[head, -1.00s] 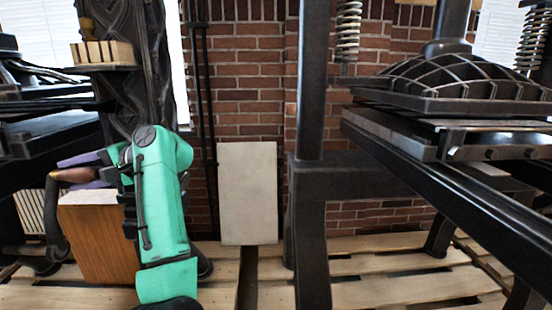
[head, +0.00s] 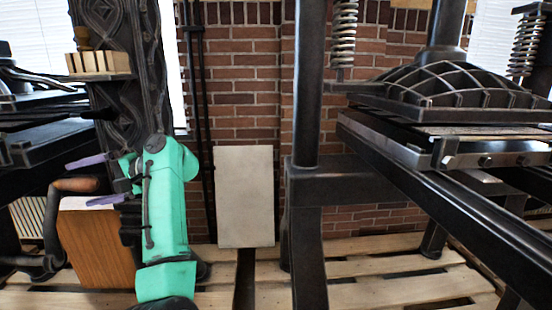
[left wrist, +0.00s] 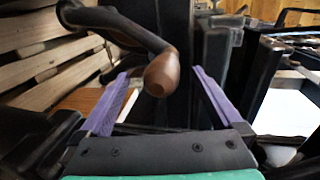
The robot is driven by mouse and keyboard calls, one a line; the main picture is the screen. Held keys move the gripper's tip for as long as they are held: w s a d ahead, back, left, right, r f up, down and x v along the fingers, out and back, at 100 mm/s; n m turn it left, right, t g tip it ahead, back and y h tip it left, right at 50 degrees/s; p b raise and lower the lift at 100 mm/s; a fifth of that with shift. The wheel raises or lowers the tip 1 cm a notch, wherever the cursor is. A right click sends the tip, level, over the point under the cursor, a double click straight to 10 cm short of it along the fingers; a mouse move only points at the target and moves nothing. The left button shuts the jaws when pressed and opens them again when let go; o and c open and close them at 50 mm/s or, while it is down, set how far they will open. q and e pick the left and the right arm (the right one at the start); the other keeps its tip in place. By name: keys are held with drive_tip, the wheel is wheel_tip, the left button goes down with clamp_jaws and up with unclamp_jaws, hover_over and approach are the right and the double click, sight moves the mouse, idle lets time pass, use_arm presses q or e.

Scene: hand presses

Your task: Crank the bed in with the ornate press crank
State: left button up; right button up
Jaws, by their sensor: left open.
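The ornate press crank (head: 49,226) is at the lower left of the head view, a dark bent arm with a brown handle grip (head: 76,185). In the left wrist view the rounded brown grip (left wrist: 162,72) points towards the camera, in the space between the finger lines. My left gripper (head: 97,180) has purple fingers spread wide, one above and one below the grip's end. It is open and not clamped on the grip. The ornate press's carved black column (head: 128,85) stands behind my arm. The press bed (head: 45,140) is at the left edge, partly cut off.
A wooden block with a pale top (head: 95,250) stands below the gripper. A pale board (head: 245,197) leans on the brick wall. Another black press (head: 308,130) with rails fills the right. A slatted pallet floor (head: 385,290) lies below.

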use_arm(q)
drive_tip(key=p+v, duration=0.1)
drive_tip(key=v, duration=0.6)
idle(0.3)
